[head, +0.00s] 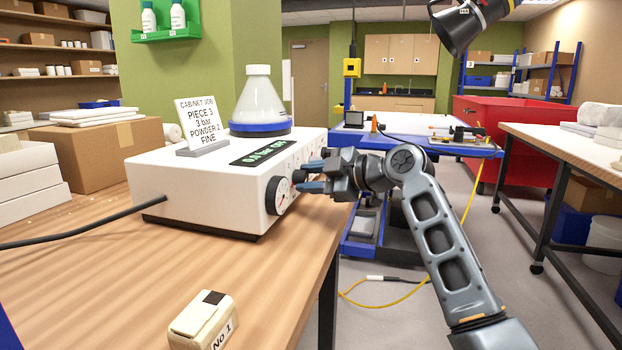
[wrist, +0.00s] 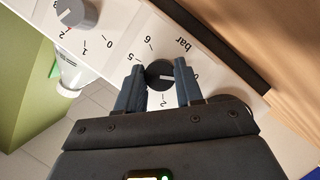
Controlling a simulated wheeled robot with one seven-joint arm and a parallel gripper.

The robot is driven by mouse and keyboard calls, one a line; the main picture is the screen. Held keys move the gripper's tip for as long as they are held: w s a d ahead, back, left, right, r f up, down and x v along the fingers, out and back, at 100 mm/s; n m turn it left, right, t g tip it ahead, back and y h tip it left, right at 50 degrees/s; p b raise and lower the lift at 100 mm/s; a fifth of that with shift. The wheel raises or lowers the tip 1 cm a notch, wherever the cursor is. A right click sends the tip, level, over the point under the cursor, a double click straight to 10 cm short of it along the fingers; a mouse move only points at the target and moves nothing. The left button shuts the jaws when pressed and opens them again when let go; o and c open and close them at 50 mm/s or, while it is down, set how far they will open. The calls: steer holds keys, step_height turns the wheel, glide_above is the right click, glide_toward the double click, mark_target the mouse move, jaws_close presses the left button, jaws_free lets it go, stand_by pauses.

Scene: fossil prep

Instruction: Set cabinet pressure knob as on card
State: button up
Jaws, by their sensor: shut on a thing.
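The white cabinet (head: 165,190) stands on the wooden bench. A white card (head: 198,118) on its top reads "CABINET JOB, PIECE 3, 3 bar, POWDER 2, FINE". My gripper (head: 304,181) is at the cabinet's front panel. In the wrist view my gripper (wrist: 160,84) is shut on the dark pressure knob (wrist: 157,70), one finger on each side. The knob's white pointer line points to the right of the picture. Upside-down "bar", 6 and 5 show around it; other scale figures are partly hidden by the fingers. The cabinet's display (head: 262,152) is too small to read surely.
A round gauge (head: 278,195) sits on the panel beside my gripper. A grey knob (wrist: 76,13) with its own scale is nearby. A cream block marked "NO 1" (head: 204,320) lies at the bench's front.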

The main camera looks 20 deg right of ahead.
steer(key=shift+p, duration=0.35)
steer(key=m+g+y+p, duration=0.1)
steer(key=m+g+p, duration=0.1)
steer(key=m+p, duration=0.1)
steer(key=shift+w+r+m, duration=0.1)
steer(key=shift+r+m, duration=0.1)
steer(key=shift+m, duration=0.2)
steer(key=m+g+p, duration=0.1)
steer(key=m, duration=0.1)
steer(key=m+g+y+p, duration=0.1)
steer(key=m+g, duration=0.1)
steer(key=shift+w+d+y+p, duration=0.1)
steer(key=shift+y+p, duration=0.2)
steer(key=shift+p, duration=0.1)
steer(key=m, duration=0.1)
steer(key=m+g+y, duration=0.1)
steer(key=m+y, duration=0.1)
steer(key=m, duration=0.1)
steer(key=shift+w+d+f+g, duration=0.1)
steer(key=shift+f+g, duration=0.15)
steer(key=shift+g, duration=0.15)
steer(key=m+y, duration=0.1)
steer(key=m, duration=0.1)
steer(key=m+g+y, duration=0.1)
steer(key=m, duration=0.1)
steer(key=shift+f+m+y+b, duration=0.1)
steer(key=shift+m+y+b, duration=0.2)
steer(key=shift+m, duration=0.1)
steer(key=o, duration=1)
steer(key=shift+d, duration=0.1)
